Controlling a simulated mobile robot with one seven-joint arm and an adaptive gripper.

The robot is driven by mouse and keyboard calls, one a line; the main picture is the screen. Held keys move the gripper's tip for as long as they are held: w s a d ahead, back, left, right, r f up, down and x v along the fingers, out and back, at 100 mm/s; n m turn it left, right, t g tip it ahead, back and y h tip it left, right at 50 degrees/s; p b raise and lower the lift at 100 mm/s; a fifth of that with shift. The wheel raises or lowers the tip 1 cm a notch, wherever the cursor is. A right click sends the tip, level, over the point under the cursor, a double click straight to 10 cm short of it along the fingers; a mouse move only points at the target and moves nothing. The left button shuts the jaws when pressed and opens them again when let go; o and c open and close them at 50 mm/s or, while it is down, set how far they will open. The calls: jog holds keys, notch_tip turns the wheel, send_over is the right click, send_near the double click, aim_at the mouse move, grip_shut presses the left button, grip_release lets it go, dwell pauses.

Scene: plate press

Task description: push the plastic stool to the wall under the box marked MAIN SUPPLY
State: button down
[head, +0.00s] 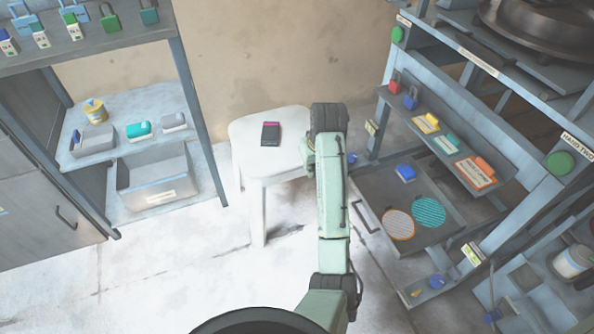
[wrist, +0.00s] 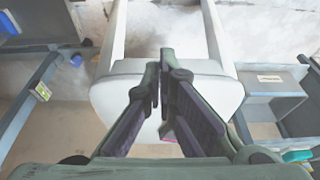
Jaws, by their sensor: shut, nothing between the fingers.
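The white plastic stool (head: 252,130) stands upright on the floor near the back wall, left of my arm. A small dark flat item with a pink edge (head: 270,134) lies on its seat. In the wrist view the stool seat (wrist: 112,92) spreads beneath my gripper (wrist: 160,68), whose dark fingers are together and empty over the seat. I cannot tell whether the fingers touch it. In the head view my arm covers the seat's right side and the fingers are hidden. No box marked MAIN SUPPLY shows in either view.
The beige wall (head: 280,50) is behind the stool. A shelf unit (head: 190,110) with padlocks and small boxes stands to the left. A grey rack (head: 450,90) with trays and a drawer (head: 385,175) crowds the right. Pale floor (head: 170,275) is open in front.

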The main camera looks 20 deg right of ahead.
aim_at(281, 174)
jog(key=w+f, duration=0.6)
jog(key=f, duration=0.2)
jog(key=shift+w+a+f, duration=0.15)
jog(key=shift+w+f, duration=0.05)
jog(key=shift+w, duration=0.15)
